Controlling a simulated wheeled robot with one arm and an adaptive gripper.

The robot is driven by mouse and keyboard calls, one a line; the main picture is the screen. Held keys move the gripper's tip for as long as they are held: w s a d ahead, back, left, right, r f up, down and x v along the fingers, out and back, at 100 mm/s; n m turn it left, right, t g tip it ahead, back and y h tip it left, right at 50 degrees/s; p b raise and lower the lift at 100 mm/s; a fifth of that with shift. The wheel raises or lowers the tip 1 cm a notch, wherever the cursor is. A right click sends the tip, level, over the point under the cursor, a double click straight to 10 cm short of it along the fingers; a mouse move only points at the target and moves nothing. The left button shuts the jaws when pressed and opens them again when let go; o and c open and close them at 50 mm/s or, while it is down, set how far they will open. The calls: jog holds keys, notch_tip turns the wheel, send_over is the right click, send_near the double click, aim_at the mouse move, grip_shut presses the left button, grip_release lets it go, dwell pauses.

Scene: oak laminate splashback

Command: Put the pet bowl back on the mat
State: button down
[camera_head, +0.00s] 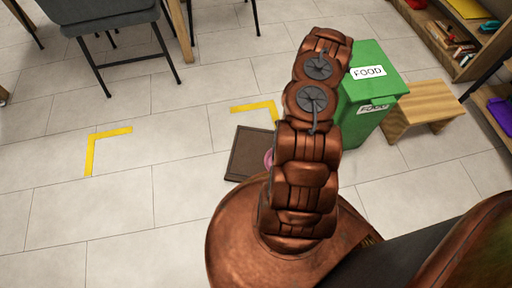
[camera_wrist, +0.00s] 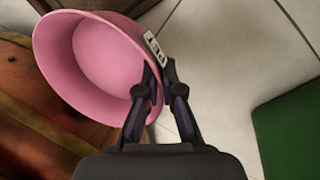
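The pink pet bowl (camera_wrist: 85,55) fills the upper left of the wrist view, its opening facing the camera and a small white label on its outer side. My gripper (camera_wrist: 159,63) has one finger inside the rim and one outside, closed on the bowl's wall near the label. In the head view only a pink sliver of the bowl (camera_head: 268,159) shows beside my arm. The brown mat (camera_head: 246,152) lies on the floor, partly hidden by my arm; its edge also shows behind the bowl in the wrist view (camera_wrist: 95,4). Bowl height above it is unclear.
A green FOOD bin (camera_head: 372,95) stands just right of my arm, with a wooden stool (camera_head: 425,105) beside it. Yellow corner marks (camera_head: 95,145) are on the tiles. A chair (camera_head: 110,30) and a shelf (camera_head: 465,35) are further back. Floor left of the mat is clear.

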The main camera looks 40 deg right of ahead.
jog(key=b, duration=0.5)
send_over(260, 144)
jog(key=shift+w+d+f, duration=0.1)
jog(key=shift+d+f, duration=0.25)
jog(key=shift+f, duration=0.45)
jog(key=shift+d+b+x, duration=0.2)
jog(key=shift+b+x, duration=0.3)
jog(key=shift+x, duration=0.35)
jog(key=shift+d+b+x, duration=0.2)
jog(key=shift+b+x, duration=0.25)
jog(key=shift+x, duration=0.4)
jog(key=shift+w, duration=0.1)
jog(key=c, duration=1.3)
grip_release()
jog(key=shift+f, duration=0.1)
